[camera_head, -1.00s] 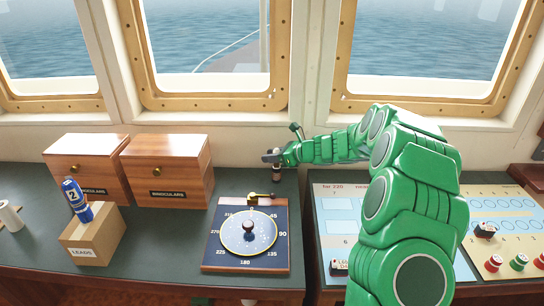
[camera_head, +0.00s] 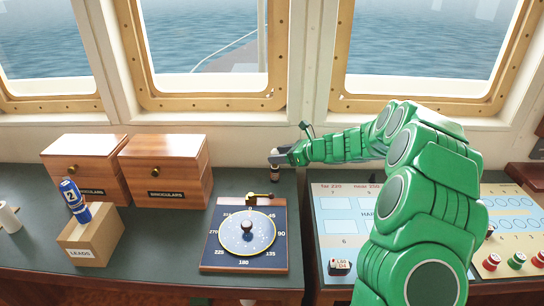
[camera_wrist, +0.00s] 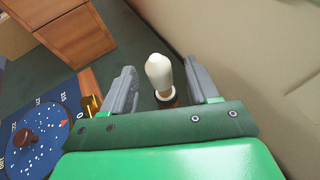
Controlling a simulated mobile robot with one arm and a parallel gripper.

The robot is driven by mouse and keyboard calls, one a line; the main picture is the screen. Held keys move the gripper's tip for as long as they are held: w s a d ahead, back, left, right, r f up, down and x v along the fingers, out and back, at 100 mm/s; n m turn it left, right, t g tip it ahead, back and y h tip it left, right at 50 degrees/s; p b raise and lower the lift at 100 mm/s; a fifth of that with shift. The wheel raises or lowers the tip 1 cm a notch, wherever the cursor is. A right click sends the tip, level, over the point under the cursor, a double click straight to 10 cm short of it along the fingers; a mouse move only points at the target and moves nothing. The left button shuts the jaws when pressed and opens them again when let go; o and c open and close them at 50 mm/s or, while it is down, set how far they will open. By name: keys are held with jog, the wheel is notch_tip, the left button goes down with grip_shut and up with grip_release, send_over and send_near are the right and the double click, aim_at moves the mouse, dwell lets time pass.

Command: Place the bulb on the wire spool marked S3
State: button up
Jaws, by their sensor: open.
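A white bulb (camera_wrist: 158,72) stands upright between the parted fingers of my gripper (camera_wrist: 160,84) in the wrist view, with a visible gap on each side. Below it is a dark round piece with an orange band (camera_wrist: 167,98); I cannot tell whether that is its base or a spool under it. In the head view my open gripper (camera_head: 277,157) is at the back of the dark counter, with the dark piece (camera_head: 275,175) just below. No S3 mark is legible in either view. Red and green round pieces (camera_head: 517,259) stand at the far right.
A compass board (camera_head: 245,236) with a brass pointer lies in front of my gripper. Two wooden binoculars boxes (camera_head: 166,171) and a LEADS box (camera_head: 90,235) holding a blue can (camera_head: 75,200) stand left. A chart board (camera_head: 340,215) lies right; the window wall is close behind.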

jog(key=v, duration=0.8)
jog(key=s+a+r+n+g+h, duration=0.3)
jog(key=s+n, duration=0.4)
jog(key=s, duration=0.7)
jog(key=s+a+r+n+g+h, duration=0.1)
jog(key=s+a+r+n+g, duration=0.4)
jog(key=s, duration=0.8)
jog(key=s+d+f+n+h, duration=0.1)
jog(key=s+d+n+h, duration=0.3)
jog(key=s+d, duration=0.4)
jog(key=s+d+f+n+h, duration=0.2)
jog(key=s+d+n+h, duration=0.2)
jog(key=s, duration=1.5)
jog(key=d+n, duration=0.3)
jog(key=shift+s+d+f, duration=0.2)
jog(key=shift+d+f, duration=0.05)
jog(key=shift+d, duration=0.1)
